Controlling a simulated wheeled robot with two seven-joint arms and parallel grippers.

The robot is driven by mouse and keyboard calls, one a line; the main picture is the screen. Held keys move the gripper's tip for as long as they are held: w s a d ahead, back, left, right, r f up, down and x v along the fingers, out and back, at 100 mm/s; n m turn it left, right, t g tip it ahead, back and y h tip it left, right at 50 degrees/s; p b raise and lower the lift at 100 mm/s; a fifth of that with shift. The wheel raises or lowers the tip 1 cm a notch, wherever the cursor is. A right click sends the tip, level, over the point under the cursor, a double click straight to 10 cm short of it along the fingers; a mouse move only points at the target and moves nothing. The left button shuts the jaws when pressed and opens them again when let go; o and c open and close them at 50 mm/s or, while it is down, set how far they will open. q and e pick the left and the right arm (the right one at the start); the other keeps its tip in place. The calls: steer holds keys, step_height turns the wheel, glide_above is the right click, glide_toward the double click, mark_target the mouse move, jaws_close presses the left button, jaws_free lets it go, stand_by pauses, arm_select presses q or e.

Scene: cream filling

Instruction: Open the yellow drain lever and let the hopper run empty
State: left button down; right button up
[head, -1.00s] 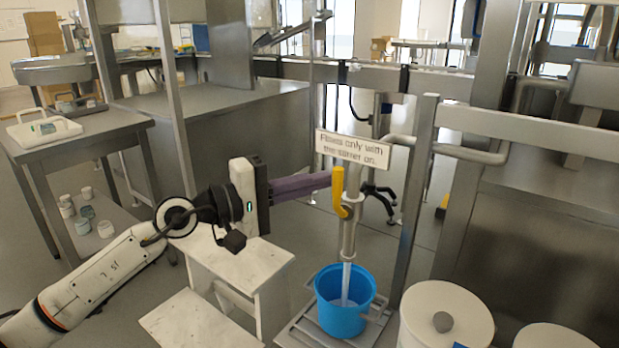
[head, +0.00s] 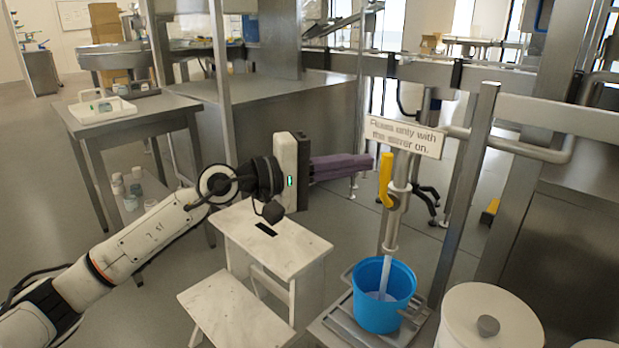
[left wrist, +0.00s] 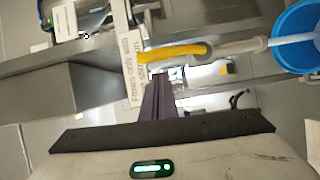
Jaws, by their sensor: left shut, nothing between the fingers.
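The yellow drain lever (head: 386,180) stands roughly upright on the steel drain pipe (head: 393,228). A pale stream (head: 383,280) runs from the pipe's lower end into the blue bucket (head: 368,313). My left gripper (head: 370,161) has its purple fingers shut and empty, with the tips just left of the lever and a small gap showing. In the left wrist view the fingers (left wrist: 157,82) end close to the yellow lever (left wrist: 172,50), without gripping it. The hopper's contents are not in view. My right gripper is not in view.
A sign (head: 404,136), partly legible as "only with the stirrer on", hangs behind the lever. A white step stool (head: 270,240) stands below my left arm. A lidded white bin (head: 490,318) stands right of the bucket. A steel post (head: 468,190) rises beside the pipe.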

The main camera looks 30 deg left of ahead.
arm_select(q)
steer(key=w+a+b+v, duration=0.1)
steer(key=b+v, duration=0.3)
steer(key=v, duration=0.6)
steer(key=shift+a, duration=0.55)
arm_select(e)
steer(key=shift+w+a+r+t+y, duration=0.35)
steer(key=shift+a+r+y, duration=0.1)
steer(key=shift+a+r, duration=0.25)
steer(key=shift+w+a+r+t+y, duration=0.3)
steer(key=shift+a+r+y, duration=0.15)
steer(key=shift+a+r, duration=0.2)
arm_select(q)
steer(key=shift+f, duration=0.1)
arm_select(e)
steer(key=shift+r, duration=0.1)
